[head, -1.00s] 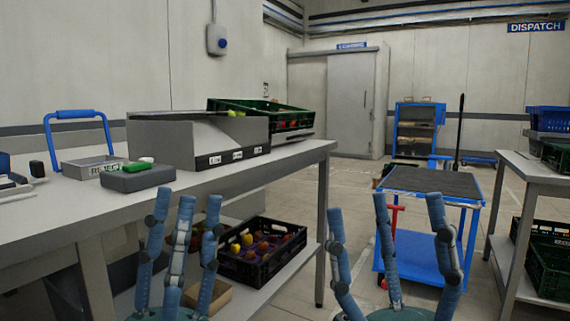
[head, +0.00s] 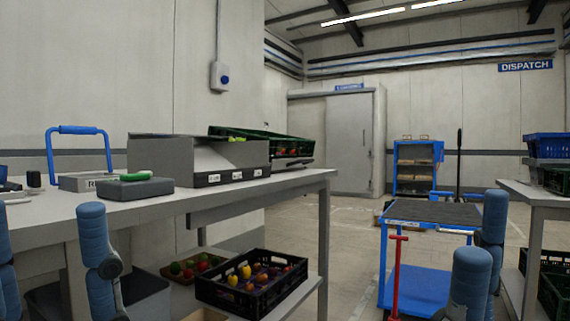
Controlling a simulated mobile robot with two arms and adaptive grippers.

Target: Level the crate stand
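A green crate (head: 228,132) with red and green produce sits on a dark stand (head: 291,163) at the far end of the left table. The crate is tilted, its left end higher than its right. The stand is mostly hidden behind a grey box (head: 240,160) with labels. My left gripper (head: 50,255) is at the lower left, fingers upright and spread, empty, well short of the stand. My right gripper (head: 480,262) is at the lower right, fingers upright and apart, empty, in front of the blue cart. Both palms are out of frame.
A black crate (head: 225,292) of produce stands on the shelf below the left table (head: 200,205). A blue cart (head: 415,285) with a red lever (head: 397,270) stands right of centre. Another table (head: 530,187) with crates is at right.

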